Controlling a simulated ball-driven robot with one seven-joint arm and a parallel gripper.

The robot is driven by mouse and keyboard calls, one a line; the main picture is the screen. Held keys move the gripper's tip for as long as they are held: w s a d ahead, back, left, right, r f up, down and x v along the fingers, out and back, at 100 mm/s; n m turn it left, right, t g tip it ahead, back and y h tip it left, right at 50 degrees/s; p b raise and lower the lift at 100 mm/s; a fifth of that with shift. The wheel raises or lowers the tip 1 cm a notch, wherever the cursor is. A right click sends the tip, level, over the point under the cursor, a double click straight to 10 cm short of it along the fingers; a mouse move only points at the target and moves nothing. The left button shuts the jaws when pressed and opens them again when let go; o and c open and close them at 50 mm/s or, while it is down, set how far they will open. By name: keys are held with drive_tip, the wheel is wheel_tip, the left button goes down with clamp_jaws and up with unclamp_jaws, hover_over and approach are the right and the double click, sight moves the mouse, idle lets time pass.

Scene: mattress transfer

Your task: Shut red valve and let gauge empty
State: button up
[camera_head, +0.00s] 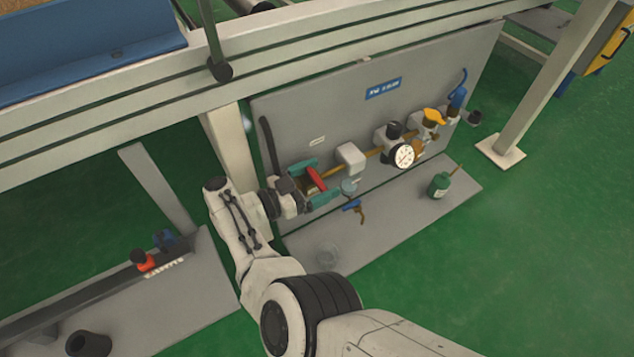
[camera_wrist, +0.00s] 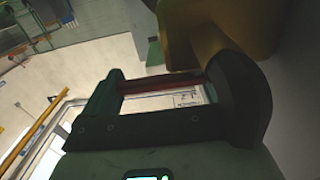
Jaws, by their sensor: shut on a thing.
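The red valve handle (camera_head: 317,179) is at the left end of the brass pipe line on the grey upright panel. My gripper (camera_head: 312,184) is at this handle, with its teal fingers on both sides, shut on it. In the wrist view a red bar (camera_wrist: 160,84) shows between the dark fingers of my gripper (camera_wrist: 172,92). The brass valve body (camera_wrist: 215,40) is close above them. The round white gauge (camera_head: 404,155) sits farther right on the line. Its needle is too small to read.
A yellow handle (camera_head: 434,116) and a blue part (camera_head: 457,98) are at the line's right end. A blue-handled tap (camera_head: 351,205) hangs below the pipe. A green can (camera_head: 439,185) stands on the grey base plate (camera_head: 375,232). A white post (camera_head: 545,85) stands at right.

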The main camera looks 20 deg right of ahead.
sight(314, 182)
idle(0.3)
drive_tip(key=o, duration=1.1)
drive_tip(key=shift+o, duration=0.2)
drive_tip(key=a+b, duration=0.1)
drive_tip(key=a, duration=0.1)
drive_tip(key=a+b, duration=0.1)
drive_tip(key=a, duration=0.1)
drive_tip(key=s+a, duration=0.1)
drive_tip(key=shift+a+f+b, duration=0.2)
drive_tip(key=shift+a+b, duration=0.2)
drive_tip(key=shift+s+a+r, duration=0.15)
drive_tip(key=shift+s+a, duration=0.05)
drive_tip(key=shift+a, duration=0.5)
